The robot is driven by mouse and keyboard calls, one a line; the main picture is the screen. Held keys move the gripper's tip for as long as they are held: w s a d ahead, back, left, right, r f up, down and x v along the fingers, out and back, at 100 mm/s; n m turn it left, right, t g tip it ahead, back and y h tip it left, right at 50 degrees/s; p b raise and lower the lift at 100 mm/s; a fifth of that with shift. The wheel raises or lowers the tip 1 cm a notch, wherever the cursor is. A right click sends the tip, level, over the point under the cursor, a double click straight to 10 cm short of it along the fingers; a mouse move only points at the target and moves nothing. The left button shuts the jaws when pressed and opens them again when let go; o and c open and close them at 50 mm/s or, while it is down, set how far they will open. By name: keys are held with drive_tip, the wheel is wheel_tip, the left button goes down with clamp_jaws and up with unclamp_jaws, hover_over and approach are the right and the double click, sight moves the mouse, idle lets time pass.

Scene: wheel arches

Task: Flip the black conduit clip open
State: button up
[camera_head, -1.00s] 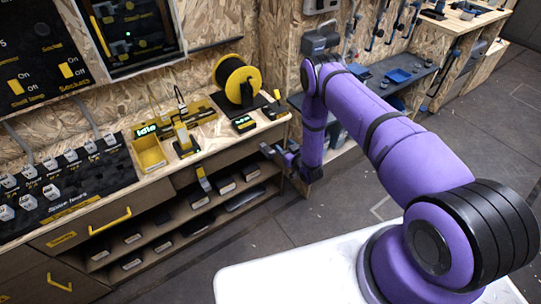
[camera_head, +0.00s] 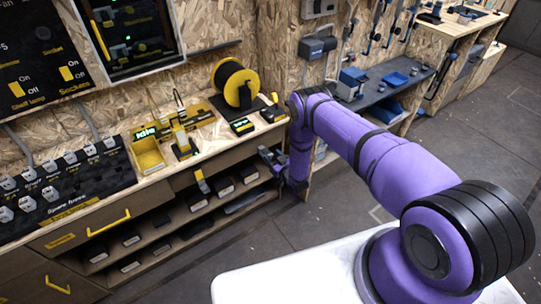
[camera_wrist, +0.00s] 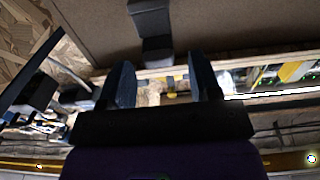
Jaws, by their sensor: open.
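My gripper (camera_head: 268,155) is beside the right end of the workbench, around the height of its front edge. In the wrist view its two dark fingers (camera_wrist: 164,84) stand apart with nothing held between them. A dark, strap-like piece (camera_wrist: 152,25) lies against a brown panel beyond the fingers, apart from them. I cannot tell whether this is the black conduit clip. I cannot pick out the clip for certain in the head view, where it is too small or hidden.
The workbench carries a yellow bin (camera_head: 148,155) and a black and yellow cable reel (camera_head: 237,84). A small grey and yellow piece (camera_head: 201,182) hangs at its front, above shelves with dark boxes. A dark side shelf (camera_head: 386,80) lies behind my arm. Floor is clear at right.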

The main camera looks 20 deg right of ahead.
drive_tip(key=shift+x, duration=1.05)
drive_tip(key=c, duration=0.9)
drive_tip(key=shift+r, duration=0.1)
